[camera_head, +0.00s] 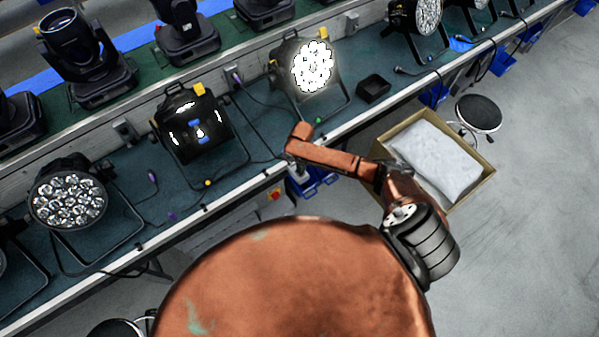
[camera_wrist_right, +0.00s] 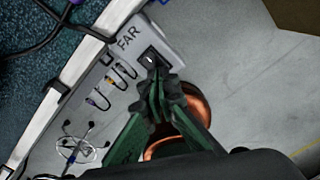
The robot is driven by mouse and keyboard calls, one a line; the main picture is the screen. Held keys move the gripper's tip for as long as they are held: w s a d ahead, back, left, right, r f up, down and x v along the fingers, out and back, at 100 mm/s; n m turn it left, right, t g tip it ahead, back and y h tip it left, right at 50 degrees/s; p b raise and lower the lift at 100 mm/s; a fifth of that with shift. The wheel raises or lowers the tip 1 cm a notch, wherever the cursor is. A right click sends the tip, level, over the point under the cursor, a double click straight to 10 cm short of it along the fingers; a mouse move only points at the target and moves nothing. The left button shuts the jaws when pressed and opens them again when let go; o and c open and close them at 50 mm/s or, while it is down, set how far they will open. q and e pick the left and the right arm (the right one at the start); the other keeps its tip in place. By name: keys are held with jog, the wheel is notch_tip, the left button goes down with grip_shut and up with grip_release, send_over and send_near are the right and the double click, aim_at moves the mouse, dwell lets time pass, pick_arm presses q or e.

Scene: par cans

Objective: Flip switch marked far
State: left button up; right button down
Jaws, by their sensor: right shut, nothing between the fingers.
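A black switch (camera_wrist_right: 151,59) sits in the grey panel under the bench edge, beside the printed label FAR (camera_wrist_right: 128,39) in the right wrist view. The switch shows a small light mark. My right gripper (camera_wrist_right: 160,84) has dark green fingers that are shut and empty. Their tips are right at the lower side of the switch; I cannot tell whether they touch it. In the head view my right arm reaches to the bench's front edge, and its gripper is hard to make out there. My left gripper is not in view.
The bench (camera_head: 237,103) carries a lit par can (camera_head: 313,67) and other stage lights. A box with a white bag (camera_head: 437,160) and a stool (camera_head: 479,113) stand on the floor to the right. Short cables (camera_wrist_right: 112,78) hang on the panel beside the switch.

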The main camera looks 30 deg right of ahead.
jog(key=shift+f+b, duration=0.75)
jog(key=shift+f, duration=0.35)
dwell(1.1)
notch_tip(320, 180, up, 7)
jog(key=p, duration=0.6)
jog(key=shift+p, duration=0.35)
dwell(0.4)
